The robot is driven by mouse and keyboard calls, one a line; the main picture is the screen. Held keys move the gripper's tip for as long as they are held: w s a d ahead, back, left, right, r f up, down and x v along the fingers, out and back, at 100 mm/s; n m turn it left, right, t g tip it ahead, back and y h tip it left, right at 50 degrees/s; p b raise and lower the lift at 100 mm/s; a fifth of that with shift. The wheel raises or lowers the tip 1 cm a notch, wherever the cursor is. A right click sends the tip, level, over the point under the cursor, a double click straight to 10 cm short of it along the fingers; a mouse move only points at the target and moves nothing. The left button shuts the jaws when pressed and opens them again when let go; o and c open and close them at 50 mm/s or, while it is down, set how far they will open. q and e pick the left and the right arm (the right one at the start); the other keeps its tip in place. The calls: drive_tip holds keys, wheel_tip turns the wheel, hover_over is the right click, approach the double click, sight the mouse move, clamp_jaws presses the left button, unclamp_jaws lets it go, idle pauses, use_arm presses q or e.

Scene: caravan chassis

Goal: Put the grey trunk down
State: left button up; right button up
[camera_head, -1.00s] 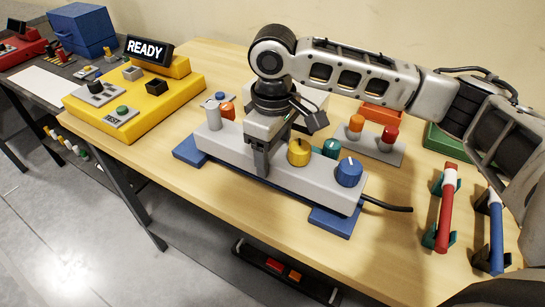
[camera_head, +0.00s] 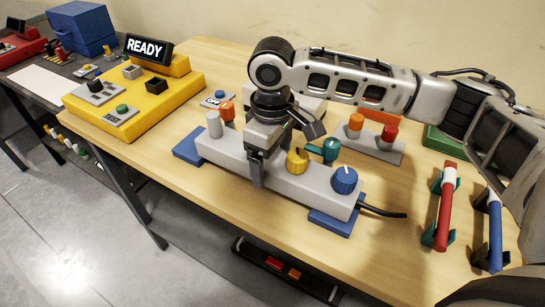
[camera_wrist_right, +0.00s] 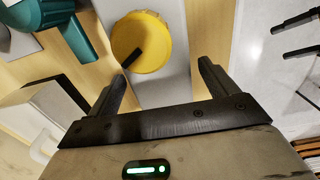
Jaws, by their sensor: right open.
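The grey trunk (camera_head: 285,184) is a long pale grey bar with a yellow knob (camera_head: 297,160), a blue knob (camera_head: 345,180) and a grey cylinder (camera_head: 214,124) on top. It lies across two blue blocks, one under its left end (camera_head: 188,148) and one under its right end (camera_head: 332,222). My right gripper (camera_head: 257,170) points down at its middle. In the right wrist view the open fingers (camera_wrist_right: 167,88) stand on either side of the trunk (camera_wrist_right: 164,84), with gaps showing. My left gripper is out of view.
A yellow console (camera_head: 145,108) with a READY sign stands to the left. Behind the trunk are a teal knob (camera_head: 331,150) and a grey strip with orange and red knobs (camera_head: 375,148). A black cable (camera_head: 383,211) leaves its right end. Red (camera_head: 444,215) and blue (camera_head: 495,235) bars stand right.

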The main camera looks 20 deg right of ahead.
sight(272, 158)
wheel_tip(272, 158, up, 12)
drive_tip(key=shift+f, duration=0.15)
idle(0.4)
